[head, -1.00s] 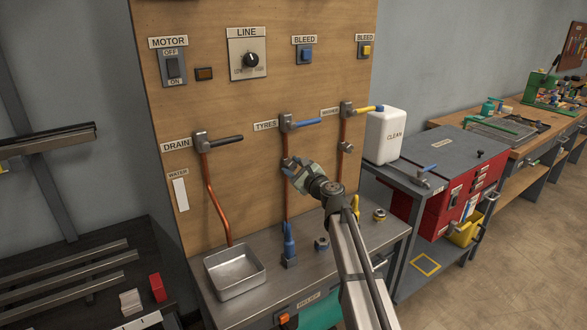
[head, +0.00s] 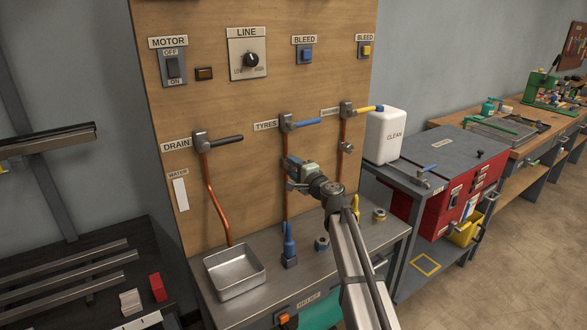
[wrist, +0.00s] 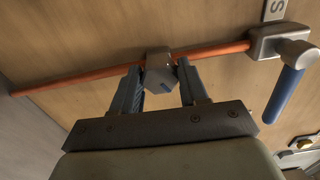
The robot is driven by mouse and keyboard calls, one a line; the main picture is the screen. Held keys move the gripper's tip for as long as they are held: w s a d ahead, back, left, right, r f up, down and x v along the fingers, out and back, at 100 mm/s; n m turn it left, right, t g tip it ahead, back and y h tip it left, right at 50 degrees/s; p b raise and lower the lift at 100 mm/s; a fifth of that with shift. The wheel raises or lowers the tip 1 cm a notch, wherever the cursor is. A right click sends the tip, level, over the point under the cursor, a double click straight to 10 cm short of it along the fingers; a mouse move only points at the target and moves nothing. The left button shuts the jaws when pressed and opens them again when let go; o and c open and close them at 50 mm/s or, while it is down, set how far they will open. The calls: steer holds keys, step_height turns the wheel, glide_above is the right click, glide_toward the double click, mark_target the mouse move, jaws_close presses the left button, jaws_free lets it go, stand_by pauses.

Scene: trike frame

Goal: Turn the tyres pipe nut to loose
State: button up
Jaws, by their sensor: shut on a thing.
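In the head view my gripper (head: 290,167) is at the tyres pipe (head: 286,207), below the blue-handled tyres valve (head: 300,123), and hides most of the nut. The valve with its blue handle (wrist: 287,92) also shows at the right of the wrist view.
The drain pipe (head: 214,195) is to the left. Another pipe (head: 341,165) with a nut (head: 346,148) is to the right. A metal tray (head: 258,285), a blue-topped tool (head: 289,245) and small nuts stand on the bench below.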

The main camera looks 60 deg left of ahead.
steer(key=n, duration=0.6)
steer(key=shift+n, duration=0.3)
steer(key=n, duration=0.5)
steer(key=shift+n, duration=0.4)
steer(key=o, duration=1)
steer(key=shift+c, duration=0.2)
steer(key=shift+d, duration=0.15)
steer(key=d, duration=1.3)
steer(key=shift+d, duration=0.3)
